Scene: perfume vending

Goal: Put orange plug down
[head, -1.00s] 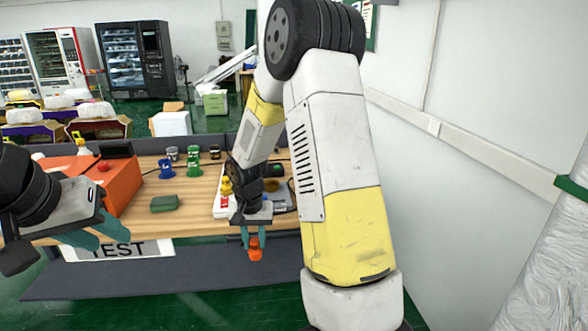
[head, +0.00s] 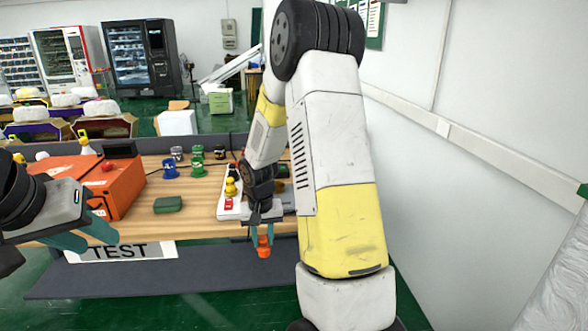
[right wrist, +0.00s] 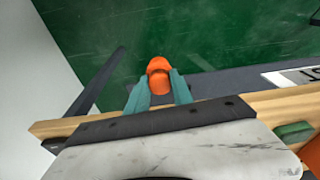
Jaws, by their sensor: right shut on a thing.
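The orange plug (head: 264,246) is held between the teal fingers of my right gripper (head: 262,236), in front of the table's front edge and over the lower ledge and floor. In the right wrist view the orange plug (right wrist: 159,76) sits between the fingertips of the right gripper (right wrist: 158,88), with green floor behind it. My left gripper (head: 85,230) is at the left, near the table's front edge, with its teal fingers spread apart and nothing seen between them.
The wooden table (head: 140,230) carries a white tray (head: 228,213) with yellow and red pieces, a green block (head: 168,205), blue (head: 170,168) and green (head: 197,160) plugs, and an orange box (head: 120,185). A TEST label (head: 120,251) hangs at the front. Bare wood lies around the green block.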

